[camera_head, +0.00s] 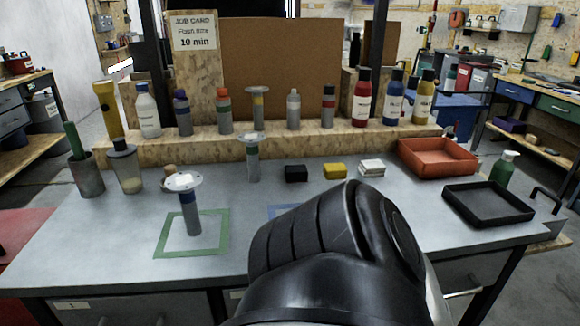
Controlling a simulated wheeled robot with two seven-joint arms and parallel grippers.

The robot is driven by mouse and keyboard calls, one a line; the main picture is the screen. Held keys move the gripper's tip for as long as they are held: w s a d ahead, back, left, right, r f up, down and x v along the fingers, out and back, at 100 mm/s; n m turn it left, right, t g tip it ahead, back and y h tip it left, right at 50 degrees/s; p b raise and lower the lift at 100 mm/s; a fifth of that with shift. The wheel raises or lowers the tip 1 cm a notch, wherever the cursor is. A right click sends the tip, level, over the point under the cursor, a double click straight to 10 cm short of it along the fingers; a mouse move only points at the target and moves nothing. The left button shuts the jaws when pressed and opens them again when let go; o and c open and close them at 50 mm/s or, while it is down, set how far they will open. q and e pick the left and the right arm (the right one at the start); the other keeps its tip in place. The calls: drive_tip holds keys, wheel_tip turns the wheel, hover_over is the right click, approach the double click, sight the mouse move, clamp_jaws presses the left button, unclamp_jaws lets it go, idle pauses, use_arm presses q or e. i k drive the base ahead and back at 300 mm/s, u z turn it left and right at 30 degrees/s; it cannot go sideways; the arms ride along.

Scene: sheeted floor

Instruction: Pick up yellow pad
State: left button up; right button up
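The yellow pad (334,170) is a small block lying on the grey workbench (110,255), right of the middle. A black pad (296,173) lies to its left and a stack of white pads (371,167) to its right, each apart from it. A large black link of my own arm fills the bottom middle, in front of the pads. Neither of my gripper's fingers shows in this view.
A red tray (438,157) and a black tray (488,204) sit at right, near a green bottle (503,168). A disc-topped cylinder (191,208) stands in a green taped square (165,243). Several bottles line a wooden ledge (180,150) behind.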

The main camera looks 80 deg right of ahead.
sight(331, 172)
drive_tip(key=k, duration=0.8)
drive_tip(key=z, duration=0.8)
